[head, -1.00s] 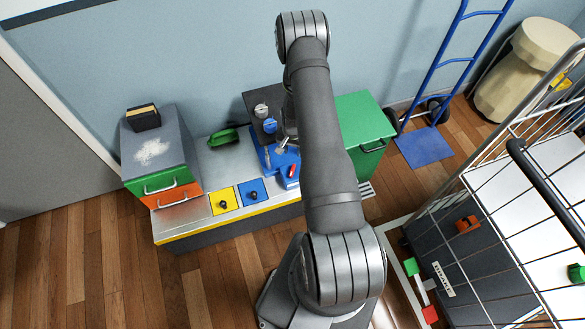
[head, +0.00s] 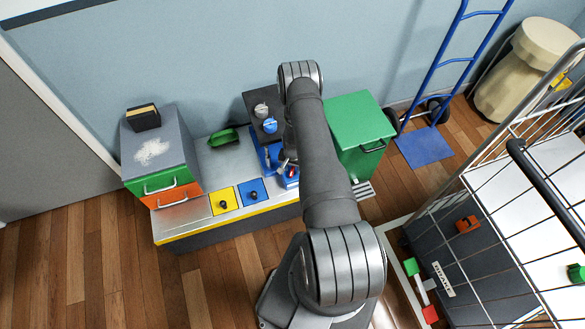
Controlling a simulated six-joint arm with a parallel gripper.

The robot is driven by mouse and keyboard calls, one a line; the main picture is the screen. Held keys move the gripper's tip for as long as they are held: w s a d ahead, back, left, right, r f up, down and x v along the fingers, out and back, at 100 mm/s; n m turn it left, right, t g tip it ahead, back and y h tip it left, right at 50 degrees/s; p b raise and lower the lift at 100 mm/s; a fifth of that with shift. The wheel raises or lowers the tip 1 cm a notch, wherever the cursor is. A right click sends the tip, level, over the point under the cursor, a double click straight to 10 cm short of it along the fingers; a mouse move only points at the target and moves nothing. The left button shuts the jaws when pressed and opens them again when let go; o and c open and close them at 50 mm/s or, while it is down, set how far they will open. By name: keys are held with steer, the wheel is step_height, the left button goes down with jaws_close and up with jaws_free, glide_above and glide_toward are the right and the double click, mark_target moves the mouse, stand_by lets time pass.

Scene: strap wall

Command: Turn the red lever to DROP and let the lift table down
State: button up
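A small red lever (head: 292,171) shows on a blue block at the right part of the metal-topped bench, close beside my arm. The bench (head: 226,168) has a silver top and a yellow front edge; I cannot tell whether it is the lift table. My gripper (head: 286,160) is mostly hidden behind my arm; only a bit of grey shows just above the red lever. I cannot tell whether it touches the lever or how its fingers stand. No DROP label is readable.
A dark panel with a grey knob (head: 262,110) and a blue knob (head: 270,126) stands behind the lever. A green cabinet (head: 360,125) is right of my arm, a drawer unit (head: 158,150) at left. A wire cage cart (head: 500,170) stands at right. Floor at lower left is clear.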

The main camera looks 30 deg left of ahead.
steer(key=shift+f, duration=0.1)
steer(key=shift+c, duration=0.5)
jaws_close()
